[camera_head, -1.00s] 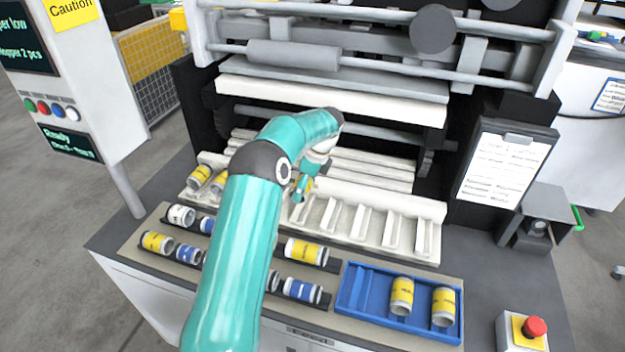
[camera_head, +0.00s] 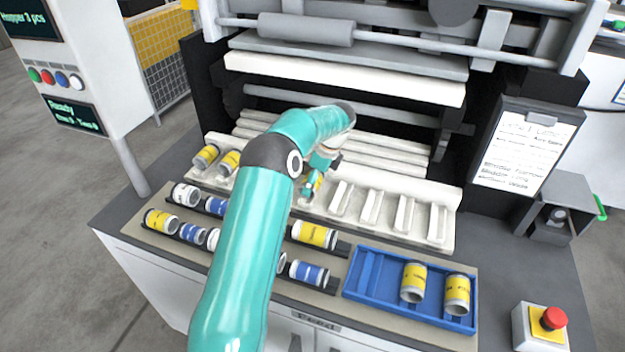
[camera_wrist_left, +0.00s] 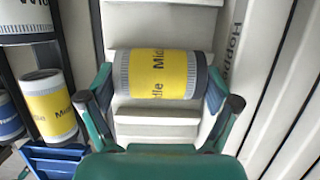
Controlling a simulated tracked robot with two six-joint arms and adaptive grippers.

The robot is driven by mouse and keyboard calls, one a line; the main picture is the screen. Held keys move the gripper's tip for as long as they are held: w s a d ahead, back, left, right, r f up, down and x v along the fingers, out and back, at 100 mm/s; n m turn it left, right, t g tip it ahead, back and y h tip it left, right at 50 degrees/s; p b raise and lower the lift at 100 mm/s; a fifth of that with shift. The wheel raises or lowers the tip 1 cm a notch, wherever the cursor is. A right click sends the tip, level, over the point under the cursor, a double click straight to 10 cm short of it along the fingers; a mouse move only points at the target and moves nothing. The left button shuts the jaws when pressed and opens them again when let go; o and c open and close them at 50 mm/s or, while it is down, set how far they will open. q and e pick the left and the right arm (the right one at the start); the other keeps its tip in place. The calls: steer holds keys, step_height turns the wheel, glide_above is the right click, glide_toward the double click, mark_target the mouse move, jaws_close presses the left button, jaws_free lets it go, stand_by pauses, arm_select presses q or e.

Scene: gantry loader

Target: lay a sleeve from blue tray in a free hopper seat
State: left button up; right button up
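The blue tray (camera_head: 385,285) is at the front right in the head view, with two yellow sleeves (camera_head: 413,283) upright in its right part. The white hopper (camera_head: 420,237) runs behind it. Two yellow sleeves (camera_head: 206,157) lie in its left seats, and the seats on the right are empty. My left gripper (camera_head: 313,190) is down at a middle seat. In the left wrist view a yellow sleeve (camera_wrist_left: 160,74) lies in the hopper between my left gripper's fingers (camera_wrist_left: 160,90). They stand spread around its ends with narrow gaps. My right gripper is out of view.
Dark racks with yellow, white and blue sleeves (camera_head: 313,234) lie left of the tray, partly hidden by my left arm. A clipboard (camera_head: 522,150) stands at the right, a red stop button (camera_head: 553,318) at front right. Machine bars overhang the hopper. A display post (camera_head: 70,80) stands left.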

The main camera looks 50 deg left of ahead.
arm_select(q)
steer(key=shift+o, duration=0.4)
steer(key=s+a+p+v, duration=0.1)
steer(key=p+v, duration=0.6)
steer(key=v, duration=1)
steer(key=shift+r, duration=0.55)
steer(key=shift+a, duration=0.1)
